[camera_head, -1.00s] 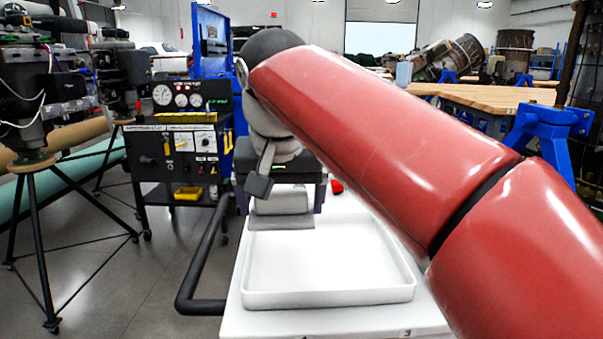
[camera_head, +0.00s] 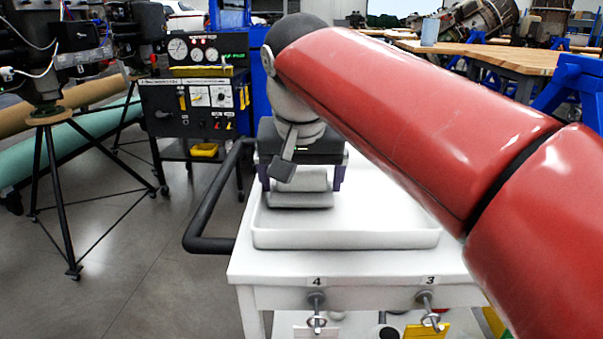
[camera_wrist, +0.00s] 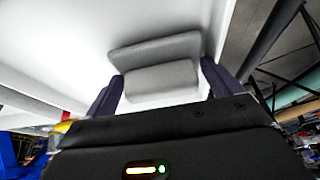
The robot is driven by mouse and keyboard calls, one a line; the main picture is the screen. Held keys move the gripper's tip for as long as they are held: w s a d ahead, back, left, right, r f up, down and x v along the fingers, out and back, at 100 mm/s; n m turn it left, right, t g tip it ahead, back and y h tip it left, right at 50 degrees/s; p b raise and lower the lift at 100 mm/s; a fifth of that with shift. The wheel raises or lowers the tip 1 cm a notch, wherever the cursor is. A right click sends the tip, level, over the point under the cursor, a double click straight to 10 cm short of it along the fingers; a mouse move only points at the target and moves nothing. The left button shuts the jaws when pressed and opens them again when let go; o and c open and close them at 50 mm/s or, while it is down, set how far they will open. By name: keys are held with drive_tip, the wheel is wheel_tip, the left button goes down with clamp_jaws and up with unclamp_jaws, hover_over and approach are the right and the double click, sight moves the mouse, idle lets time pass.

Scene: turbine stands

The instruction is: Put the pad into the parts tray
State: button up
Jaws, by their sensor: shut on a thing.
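The pad is a grey, L-shaped, soft-looking piece (camera_head: 301,199), and it also shows in the wrist view (camera_wrist: 165,75). My gripper (camera_head: 302,182) is shut on it, with a dark purple finger at each side, as the wrist view shows too (camera_wrist: 162,86). The parts tray is a shallow white tray (camera_head: 345,240) on a white cart. In the head view the pad appears over the tray's left part, inside its rim. I cannot tell whether it touches the tray floor. My red arm hides the tray's right rear.
The white cart (camera_head: 350,265) has hooks marked 4 and 3 on its front. A black handle rail (camera_head: 205,215) juts out at its left. A black gauge panel cart (camera_head: 200,95) and a tripod stand (camera_head: 50,170) stand to the left. The tray's front right is bare.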

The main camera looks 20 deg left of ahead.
sight(301, 173)
drive_tip(key=shift+f, duration=0.45)
idle(0.4)
drive_tip(key=o, duration=0.7)
drive_tip(key=shift+r, duration=0.1)
drive_tip(key=shift+p+v, duration=2.45)
drive_tip(key=shift+v, duration=1)
